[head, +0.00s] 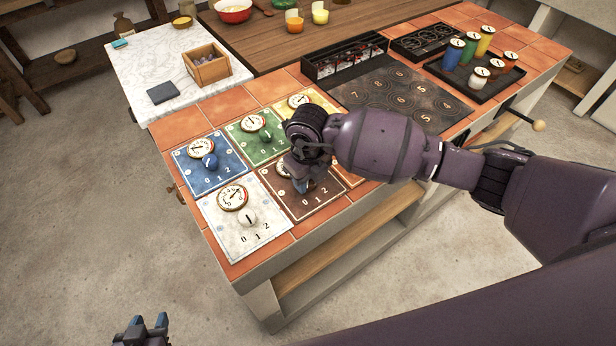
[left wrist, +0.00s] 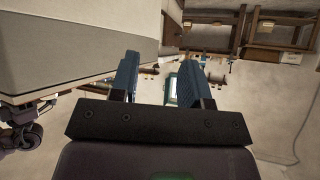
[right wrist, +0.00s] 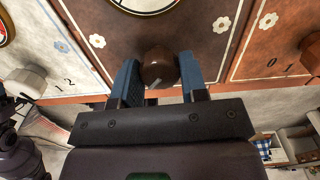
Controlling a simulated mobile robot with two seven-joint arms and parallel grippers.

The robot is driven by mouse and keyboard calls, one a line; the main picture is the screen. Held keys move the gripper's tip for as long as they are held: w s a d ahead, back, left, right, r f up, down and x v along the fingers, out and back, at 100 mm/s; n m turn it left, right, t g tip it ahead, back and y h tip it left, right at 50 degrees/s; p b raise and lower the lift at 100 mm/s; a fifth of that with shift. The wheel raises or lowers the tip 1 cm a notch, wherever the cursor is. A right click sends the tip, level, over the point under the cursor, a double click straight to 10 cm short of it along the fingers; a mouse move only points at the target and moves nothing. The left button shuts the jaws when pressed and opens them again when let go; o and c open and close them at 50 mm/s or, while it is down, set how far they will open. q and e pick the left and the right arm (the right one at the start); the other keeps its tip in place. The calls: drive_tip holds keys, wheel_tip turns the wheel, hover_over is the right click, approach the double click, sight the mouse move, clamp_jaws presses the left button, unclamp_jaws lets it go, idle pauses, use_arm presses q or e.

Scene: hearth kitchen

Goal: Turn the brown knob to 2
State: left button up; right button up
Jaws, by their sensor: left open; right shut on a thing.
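The brown plate (head: 322,208) lies in the front row of panels on the tiled counter, with the numerals 0, 1 and 2 along its near side. In the head view my right gripper (head: 303,178) covers its knob and part of its dial. In the right wrist view the brown knob (right wrist: 158,64) sits between the two blue fingers of my right gripper (right wrist: 160,82), which is shut on it. A pale mark shows on the knob's lower side. The brown plate's numerals are hidden there, so its setting cannot be read. My left gripper (head: 141,328) is open and empty, low beside the counter.
A white panel with a white knob (head: 246,217) is left of the brown one. Blue (head: 208,170) and green (head: 262,143) panels lie behind. A yellow panel is partly covered by my right arm. A dark numbered board (head: 392,88) and colored cylinders stand farther right.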

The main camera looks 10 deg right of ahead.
drive_tip(key=shift+n, duration=1)
drive_tip(key=n, duration=0.3)
drive_tip(key=shift+w+n+b, duration=0.1)
drive_tip(key=shift+n+b, duration=0.2)
drive_tip(key=shift+b, duration=0.1)
drive_tip(key=n+b, duration=0.1)
drive_tip(key=n, duration=0.4)
drive_tip(key=n+b, duration=0.1)
drive_tip(key=n, duration=0.5)
drive_tip(key=shift+b, duration=0.3)
use_arm(q)
drive_tip(key=shift+w+d+f, duration=0.1)
drive_tip(key=shift+w+f, duration=0.2)
drive_tip(key=shift+f, duration=0.25)
drive_tip(key=shift+w+d+f, duration=0.1)
drive_tip(key=shift+w+f, duration=0.2)
drive_tip(key=shift+f, duration=0.2)
use_arm(e)
drive_tip(key=shift+n, duration=0.4)
use_arm(q)
drive_tip(key=shift+w+r, duration=0.1)
drive_tip(key=shift+w, duration=0.05)
use_arm(e)
drive_tip(key=o, duration=0.9)
